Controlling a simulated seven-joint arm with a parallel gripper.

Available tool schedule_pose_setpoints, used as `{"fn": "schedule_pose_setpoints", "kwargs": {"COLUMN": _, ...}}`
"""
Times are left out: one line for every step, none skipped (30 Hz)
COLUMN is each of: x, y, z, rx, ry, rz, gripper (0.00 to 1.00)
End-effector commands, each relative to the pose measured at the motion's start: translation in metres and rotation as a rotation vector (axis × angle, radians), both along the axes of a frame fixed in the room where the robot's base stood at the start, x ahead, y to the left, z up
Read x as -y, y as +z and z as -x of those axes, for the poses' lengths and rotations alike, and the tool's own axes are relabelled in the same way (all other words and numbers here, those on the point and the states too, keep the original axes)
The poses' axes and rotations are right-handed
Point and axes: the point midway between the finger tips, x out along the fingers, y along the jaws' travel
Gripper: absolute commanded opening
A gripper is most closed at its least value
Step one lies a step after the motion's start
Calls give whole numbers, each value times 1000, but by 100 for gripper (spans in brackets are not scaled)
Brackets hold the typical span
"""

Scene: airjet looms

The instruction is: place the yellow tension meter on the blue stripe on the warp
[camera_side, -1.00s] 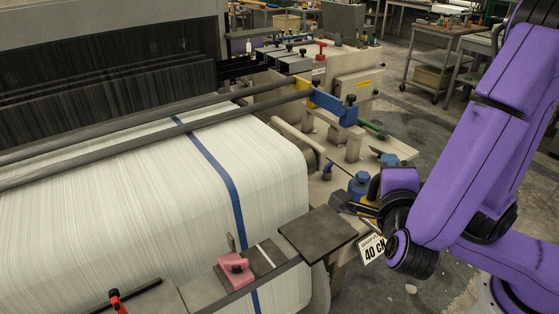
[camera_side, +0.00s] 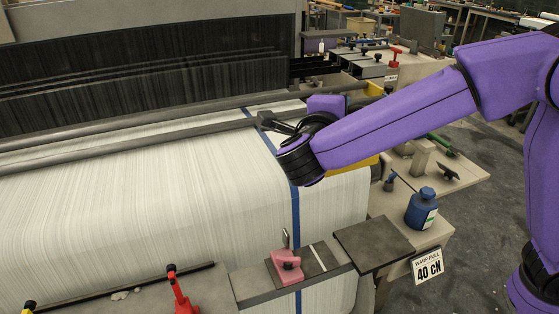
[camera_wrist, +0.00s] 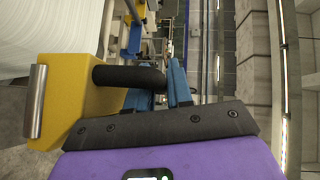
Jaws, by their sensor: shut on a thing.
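The yellow tension meter (camera_wrist: 70,95) shows in the wrist view at the left, with a black handle (camera_wrist: 130,77) and a metal roller. My gripper (camera_wrist: 165,90) has blue fingers shut on the meter, at the handle. In the side view a yellow part of the meter (camera_side: 350,166) shows below my purple arm, over the right part of the white warp (camera_side: 130,210). The arm hides the rest. The blue stripe (camera_side: 294,215) runs down the warp, left of that yellow part and partly behind my wrist. Whether the meter touches the warp cannot be told.
Dark bars (camera_side: 130,148) cross the warp behind my wrist. A pink clamp (camera_side: 286,267) and a dark plate (camera_side: 372,243) stand at the front. A blue bottle (camera_side: 422,208) and a "40 cN" sign (camera_side: 429,266) are at the right. The left warp is clear.

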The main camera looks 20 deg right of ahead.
Motion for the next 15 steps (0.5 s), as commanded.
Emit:
{"fn": "schedule_pose_setpoints", "kwargs": {"x": 0, "y": 9, "z": -10, "rx": 6, "ry": -7, "rz": -3, "gripper": 0}}
{"fn": "schedule_pose_setpoints", "kwargs": {"x": 1, "y": 13, "z": -15, "rx": 5, "ry": -10, "rz": -3, "gripper": 0}}
{"fn": "schedule_pose_setpoints", "kwargs": {"x": 1, "y": 18, "z": -21, "rx": 4, "ry": -12, "rz": -3, "gripper": 0}}
{"fn": "schedule_pose_setpoints", "kwargs": {"x": 1, "y": 22, "z": -25, "rx": 2, "ry": -12, "rz": -1, "gripper": 0}}
{"fn": "schedule_pose_setpoints", "kwargs": {"x": 2, "y": 25, "z": -29, "rx": 3, "ry": -15, "rz": -1, "gripper": 0}}
{"fn": "schedule_pose_setpoints", "kwargs": {"x": 3, "y": 28, "z": -32, "rx": 2, "ry": -17, "rz": 1, "gripper": 0}}
{"fn": "schedule_pose_setpoints", "kwargs": {"x": 3, "y": 31, "z": -35, "rx": 2, "ry": -19, "rz": 0, "gripper": 0}}
{"fn": "schedule_pose_setpoints", "kwargs": {"x": 4, "y": 32, "z": -37, "rx": 1, "ry": -20, "rz": 1, "gripper": 0}}
{"fn": "schedule_pose_setpoints", "kwargs": {"x": 4, "y": 34, "z": -39, "rx": -1, "ry": -21, "rz": 1, "gripper": 0}}
{"fn": "schedule_pose_setpoints", "kwargs": {"x": 4, "y": 35, "z": -41, "rx": -1, "ry": -22, "rz": 2, "gripper": 0}}
{"fn": "schedule_pose_setpoints", "kwargs": {"x": 3, "y": 34, "z": -43, "rx": -1, "ry": -23, "rz": 2, "gripper": 0}}
{"fn": "schedule_pose_setpoints", "kwargs": {"x": 2, "y": 34, "z": -46, "rx": -2, "ry": -23, "rz": 3, "gripper": 0}}
{"fn": "schedule_pose_setpoints", "kwargs": {"x": 1, "y": 33, "z": -49, "rx": -2, "ry": -23, "rz": 3, "gripper": 0}}
{"fn": "schedule_pose_setpoints", "kwargs": {"x": -1, "y": 31, "z": -53, "rx": -3, "ry": -23, "rz": 3, "gripper": 0}}
{"fn": "schedule_pose_setpoints", "kwargs": {"x": -4, "y": 28, "z": -58, "rx": -3, "ry": -23, "rz": 3, "gripper": 0}}
